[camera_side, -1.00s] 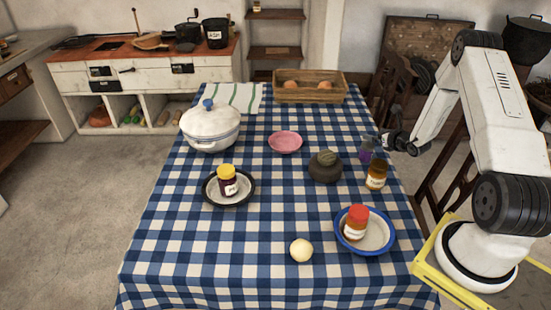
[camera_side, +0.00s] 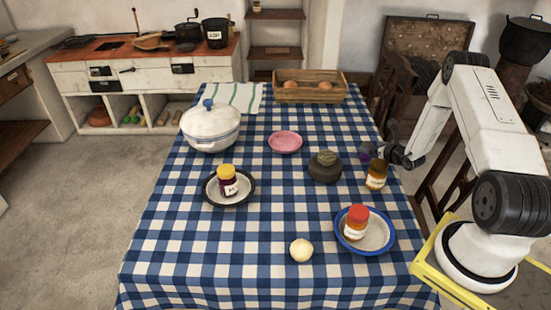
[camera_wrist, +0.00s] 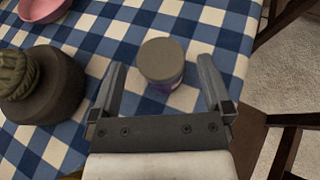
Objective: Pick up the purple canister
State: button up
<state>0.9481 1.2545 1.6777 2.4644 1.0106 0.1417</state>
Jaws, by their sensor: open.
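The purple canister stands on the checked cloth near the table's right edge. In the wrist view its grey lid and a strip of purple side (camera_wrist: 162,64) show between my gripper's fingers. In the side view only a small purple part (camera_side: 366,154) shows, as my gripper (camera_side: 377,147) covers most of it. My gripper is open, its two fingers (camera_wrist: 161,72) spread on the left and right of the canister with gaps on both sides. I cannot tell how far the fingertips are above or beside it in height.
A dark pot with a green knitted-looking top (camera_side: 325,168) stands left of the canister. An amber jar (camera_side: 376,176) stands close in front of it. A pink bowl (camera_side: 285,142) lies farther left, and a wooden crate (camera_side: 308,92) stands behind. A chair (camera_wrist: 284,145) is beside the table.

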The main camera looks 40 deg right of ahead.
aim_at(368, 145)
jog(key=shift+w+f, duration=0.15)
jog(key=shift+f, duration=0.35)
jog(key=shift+x, duration=1.3)
jog(key=c, duration=1.2)
